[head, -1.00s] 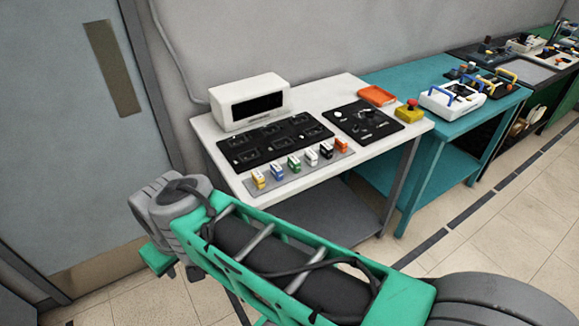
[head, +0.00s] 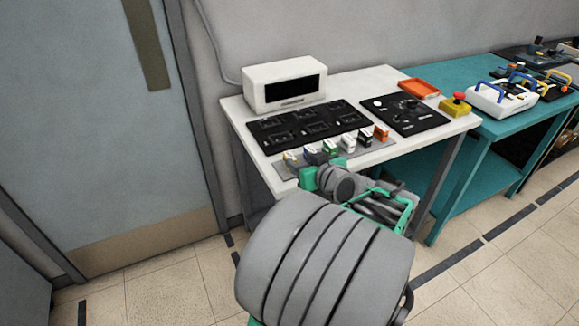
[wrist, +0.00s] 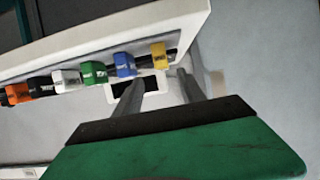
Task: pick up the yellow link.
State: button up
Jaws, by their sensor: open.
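The yellow link (wrist: 158,52) is at the right end of a row of small links in the wrist view. In the head view the yellow link (head: 290,158) is at the row's left end, near the front edge of the white table (head: 378,78). My gripper (wrist: 160,75) is open and empty. The yellow link appears beyond its fingertips, roughly between them, and apart from them. The left finger tip lies near the blue link (wrist: 124,65) in the picture. In the head view my arm partly covers the blue link.
Green (wrist: 94,73), white (wrist: 66,80) and orange (wrist: 18,94) links stand in the same row, with a black one among them. Behind the row are a black panel (head: 310,127) and a white box (head: 284,84) with a dark screen. A blue-green table (head: 480,80) adjoins on the right.

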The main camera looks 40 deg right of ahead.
aim_at(292, 158)
jog(key=x, duration=0.7)
jog(key=shift+a+f, duration=0.25)
jog(key=shift+a, duration=0.05)
grip_shut()
